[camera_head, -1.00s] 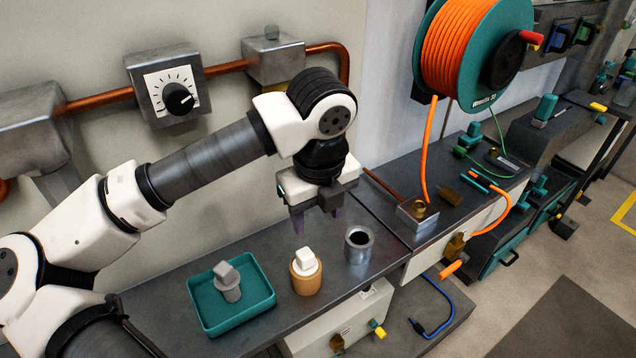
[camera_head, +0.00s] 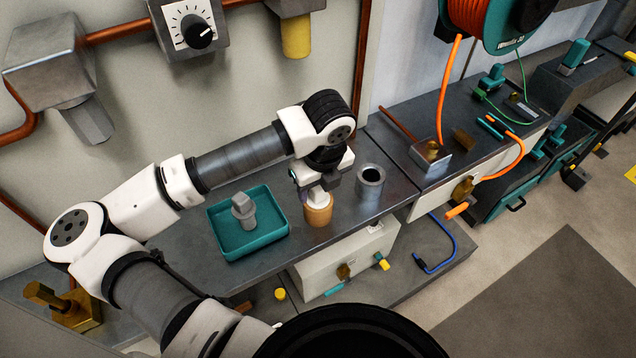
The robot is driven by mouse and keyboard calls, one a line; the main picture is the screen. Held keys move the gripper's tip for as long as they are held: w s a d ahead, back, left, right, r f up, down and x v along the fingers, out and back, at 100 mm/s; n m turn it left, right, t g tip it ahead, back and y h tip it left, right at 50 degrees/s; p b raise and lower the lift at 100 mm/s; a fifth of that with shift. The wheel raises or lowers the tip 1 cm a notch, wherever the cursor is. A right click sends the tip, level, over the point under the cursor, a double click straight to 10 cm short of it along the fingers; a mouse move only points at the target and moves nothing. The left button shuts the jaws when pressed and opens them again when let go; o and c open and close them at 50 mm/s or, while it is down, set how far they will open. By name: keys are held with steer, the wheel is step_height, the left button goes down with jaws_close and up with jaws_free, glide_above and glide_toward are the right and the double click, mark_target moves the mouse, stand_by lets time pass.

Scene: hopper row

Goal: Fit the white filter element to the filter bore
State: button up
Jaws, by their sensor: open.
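The white filter element (camera_head: 319,197) stands in a tan cylindrical holder (camera_head: 318,214) on the grey bench, and its top is mostly hidden by my gripper. My gripper (camera_head: 318,189) is open and directly above the holder, with its fingers low at the element's top. I cannot tell whether the fingers touch it. The filter bore (camera_head: 371,187), a grey metal cylinder with a dark open hole, stands upright just to the right and apart from the gripper.
A teal tray (camera_head: 275,240) with a grey plug-like part (camera_head: 243,209) in it sits left of the holder. A metal block with a brass fitting (camera_head: 430,153) is to the right, near an orange hose. A dial box (camera_head: 191,30) and copper pipes are on the wall behind.

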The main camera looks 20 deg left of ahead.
steer(key=shift+f, duration=0.4)
steer(key=shift+c, duration=0.4)
jaws_close()
steer(key=shift+r, duration=0.1)
steer(key=shift+r, duration=0.35)
steer(key=shift+r, duration=1.1)
steer(key=shift+r+p, duration=1.15)
steer(key=shift+r, duration=1.8)
